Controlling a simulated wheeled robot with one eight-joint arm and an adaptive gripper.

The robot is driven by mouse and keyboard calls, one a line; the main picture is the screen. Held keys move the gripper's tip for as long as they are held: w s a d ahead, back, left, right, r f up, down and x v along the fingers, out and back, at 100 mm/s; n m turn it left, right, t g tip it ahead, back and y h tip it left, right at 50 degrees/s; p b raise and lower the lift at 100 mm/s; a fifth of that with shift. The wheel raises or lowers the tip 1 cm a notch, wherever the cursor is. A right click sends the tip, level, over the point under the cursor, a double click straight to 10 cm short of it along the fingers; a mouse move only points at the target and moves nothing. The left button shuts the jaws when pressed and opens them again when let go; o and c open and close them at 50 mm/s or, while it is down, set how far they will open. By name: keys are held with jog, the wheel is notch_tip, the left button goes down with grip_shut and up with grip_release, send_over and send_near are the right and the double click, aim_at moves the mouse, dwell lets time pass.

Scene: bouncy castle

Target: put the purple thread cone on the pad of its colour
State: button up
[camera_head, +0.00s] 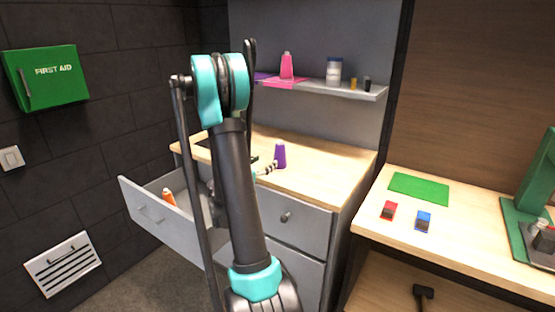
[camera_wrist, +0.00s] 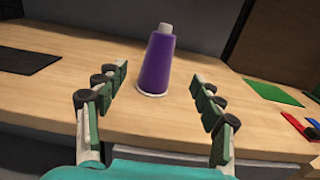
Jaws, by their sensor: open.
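The purple thread cone (camera_head: 280,156) stands upright on the wooden top of the drawer cabinet. It also shows in the wrist view (camera_wrist: 158,62), a little beyond the fingertips and centred between them. My gripper (camera_wrist: 158,80) is open and empty, with a finger on each side of the line to the cone. In the head view my gripper (camera_head: 262,168) is partly hidden behind my arm, just left of the cone. A purple pad (camera_head: 262,76) lies on the wall shelf, partly hidden by my arm, beside a pink pad (camera_head: 288,82).
A pink cone (camera_head: 287,66) stands on the pink pad, with a white jar (camera_head: 334,71) and small bottles further right on the shelf (camera_head: 350,91). An open drawer (camera_head: 150,210) holds an orange item (camera_head: 168,197). A green pad (camera_head: 420,188) lies on the right bench.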

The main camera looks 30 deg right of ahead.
aim_at(280, 155)
jog(key=x, duration=1.5)
jog(key=shift+w+d+f, duration=0.15)
jog(key=shift+d, duration=0.25)
jog(key=shift+c, duration=0.5)
grip_shut()
